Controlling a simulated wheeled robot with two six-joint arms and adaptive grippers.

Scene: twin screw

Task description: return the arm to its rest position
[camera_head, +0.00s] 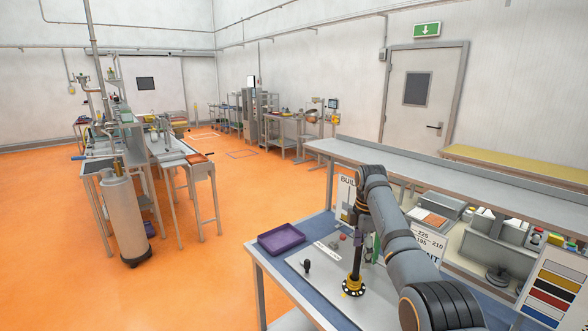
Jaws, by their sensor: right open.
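My right arm comes in from the lower right, rises to an elbow and bends down over the work table (268,262). My right gripper (355,268) hangs at its end, pointing down, small and dark, just above a round black base with a yellow part (352,287) on the light board. I cannot tell whether it touches that part. The jaws are open. A small black-knobbed piece (307,267) stands on the board to the left. My left gripper is out of view.
A purple tray (281,239) lies at the table's left corner. A long grey bench (420,172) runs behind the arm, with bins and a labelled board beneath it. Orange floor to the left is open, up to a workstation with a grey cylinder (124,215).

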